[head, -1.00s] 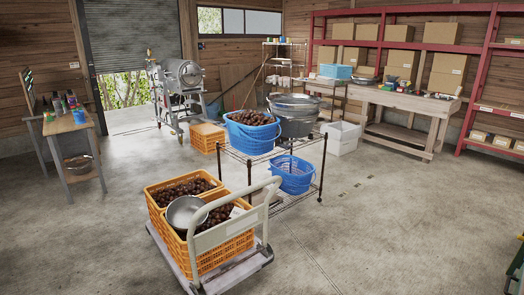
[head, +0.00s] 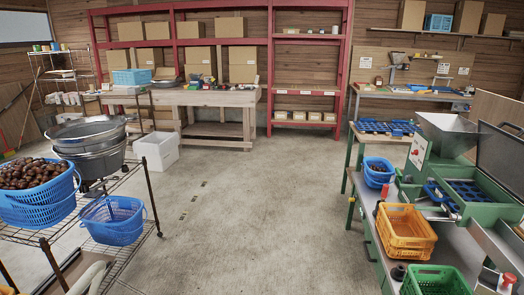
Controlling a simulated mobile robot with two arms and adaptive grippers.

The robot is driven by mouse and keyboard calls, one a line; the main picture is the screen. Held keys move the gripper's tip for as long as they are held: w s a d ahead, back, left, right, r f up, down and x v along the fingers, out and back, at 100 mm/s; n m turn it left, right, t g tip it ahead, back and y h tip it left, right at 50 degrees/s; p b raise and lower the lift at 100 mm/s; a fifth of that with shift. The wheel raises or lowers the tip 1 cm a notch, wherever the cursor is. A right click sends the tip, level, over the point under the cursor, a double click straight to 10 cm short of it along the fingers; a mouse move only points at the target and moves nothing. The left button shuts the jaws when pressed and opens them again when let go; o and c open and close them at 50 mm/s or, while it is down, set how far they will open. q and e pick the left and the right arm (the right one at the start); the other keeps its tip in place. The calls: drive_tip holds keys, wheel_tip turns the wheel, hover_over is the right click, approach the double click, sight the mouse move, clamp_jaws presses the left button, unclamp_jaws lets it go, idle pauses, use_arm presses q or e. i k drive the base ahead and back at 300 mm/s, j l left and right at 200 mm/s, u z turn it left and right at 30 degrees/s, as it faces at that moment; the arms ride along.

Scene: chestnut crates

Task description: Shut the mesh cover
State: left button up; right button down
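A green machine (head: 465,188) with a grey metal hopper (head: 447,132) stands on a bench at the right in the head view. A dark, framed panel (head: 500,152) stands raised at the machine's back right, cut by the picture's right edge. It looks like the mesh cover, tilted up and open, but its mesh is too fine to make out from here. A tray with dark blue pockets (head: 468,190) lies uncovered in front of the panel. Neither of my grippers is in view.
Below the machine are an orange crate (head: 405,234) and a green crate (head: 434,282). A blue basket (head: 378,172) sits nearby. A wire rack (head: 150,205) with a chestnut basket (head: 38,205) stands left.

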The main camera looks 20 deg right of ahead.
sight(500, 153)
drive_tip(key=i+z, duration=0.5)
drive_tip(key=i, duration=1)
